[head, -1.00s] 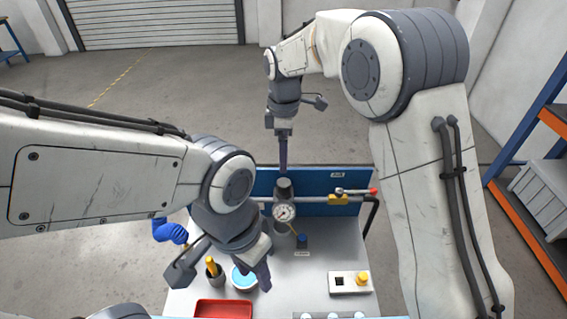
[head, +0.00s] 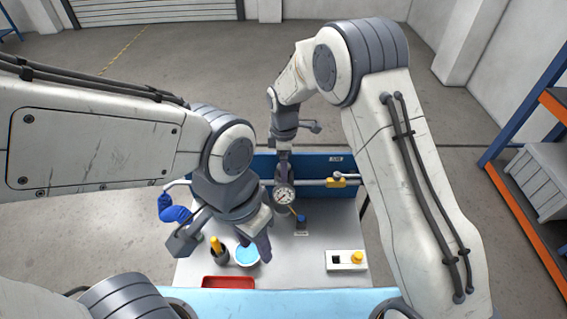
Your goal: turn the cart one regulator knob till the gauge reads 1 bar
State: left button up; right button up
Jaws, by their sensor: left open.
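The round white gauge (head: 284,195) faces me on the pipe over the cart (head: 310,275). Its needle is too small to read. My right gripper (head: 284,175) points down right behind and above the gauge, where the dark regulator knob is mostly hidden by it. I cannot tell whether its fingers touch the knob or are open or shut. My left gripper (head: 262,242) is open and empty, hanging over the cart left of the gauge, above a bowl.
A pipe with a yellow valve part (head: 336,182) runs right of the gauge before a blue panel (head: 318,163). On the cart are a blue-filled bowl (head: 246,257), a dark cup (head: 218,256), a red tray (head: 229,282) and a white button box (head: 347,261). A blue glove-like item (head: 173,209) is left.

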jog(key=shift+c, duration=0.3)
grip_shut()
jog(key=shift+m, duration=0.4)
jog(key=m+b, duration=0.1)
jog(key=m, duration=0.2)
jog(key=shift+m+b, duration=0.3)
jog(key=shift+b, duration=0.05)
jog(key=shift+r+m+b, duration=0.1)
jog(key=shift+m+b, duration=0.45)
jog(key=shift+m, duration=1.75)
jog(key=shift+o, duration=0.3)
grip_release()
